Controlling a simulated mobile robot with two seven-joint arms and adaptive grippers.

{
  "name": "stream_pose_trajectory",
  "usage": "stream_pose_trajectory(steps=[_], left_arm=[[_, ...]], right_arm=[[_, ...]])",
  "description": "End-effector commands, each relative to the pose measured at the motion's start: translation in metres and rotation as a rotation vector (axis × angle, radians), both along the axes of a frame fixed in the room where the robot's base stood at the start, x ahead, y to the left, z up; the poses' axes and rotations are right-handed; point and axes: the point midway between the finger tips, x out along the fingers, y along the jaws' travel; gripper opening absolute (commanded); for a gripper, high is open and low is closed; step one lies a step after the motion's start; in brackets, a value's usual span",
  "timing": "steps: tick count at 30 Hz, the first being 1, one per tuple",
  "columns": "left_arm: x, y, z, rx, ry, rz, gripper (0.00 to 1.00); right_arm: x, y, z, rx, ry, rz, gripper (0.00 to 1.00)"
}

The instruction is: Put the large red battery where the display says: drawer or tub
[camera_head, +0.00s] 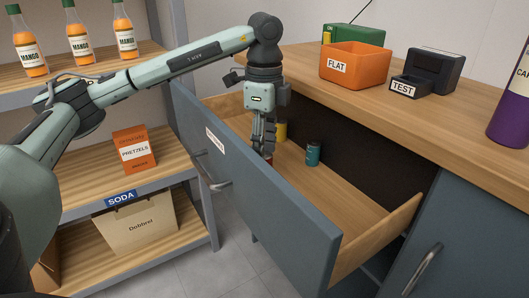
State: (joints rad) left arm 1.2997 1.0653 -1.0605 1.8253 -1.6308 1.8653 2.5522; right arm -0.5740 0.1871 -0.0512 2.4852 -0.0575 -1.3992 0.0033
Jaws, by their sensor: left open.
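My left gripper (265,148) points down into the open drawer (325,228), near its far left end. It is open. A small patch of red (268,160) shows low at its fingertips, just above the drawer's front edge; the fingers and front panel hide most of it, so I cannot tell its size. The orange tub (352,68), labelled FLAT, stands on the counter. Right of it is a dark device (434,67) with a small tray (405,88) labelled TEST; I cannot read any display. The drawer front bears a label (215,141), too small to read.
A teal battery (313,153) and a yellow one (281,131) stand in the drawer. A green box (354,36) is behind the tub, and a purple bottle (511,105) stands at right. Shelves with mango bottles (79,40) and a pretzels box (135,148) are at left.

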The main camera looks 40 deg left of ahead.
Motion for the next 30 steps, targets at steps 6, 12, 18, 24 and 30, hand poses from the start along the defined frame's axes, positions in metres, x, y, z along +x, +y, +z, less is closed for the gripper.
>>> stream_pose_trajectory(steps=[6,12,18,24,30], left_arm=[[0.001,-0.001,0.052,-0.002,-0.005,-0.001,0.48],[0.0,0.0,0.091,0.0,-0.002,-0.001,0.48],[0.0,0.0,0.107,0.0,0.0,-0.001,0.48],[0.0,0.0,0.108,0.0,0.001,-0.001,0.48],[0.0,0.0,0.108,0.0,0.001,-0.001,0.48]], right_arm=[[-0.02,-0.015,-0.004,-0.029,0.09,-0.034,0.4],[-0.041,-0.031,-0.016,-0.055,0.205,-0.073,0.4],[-0.031,-0.029,-0.038,-0.043,0.207,-0.064,0.4],[-0.031,-0.029,-0.042,-0.042,0.209,-0.062,0.4],[-0.031,-0.029,-0.042,-0.042,0.208,-0.062,0.4]])
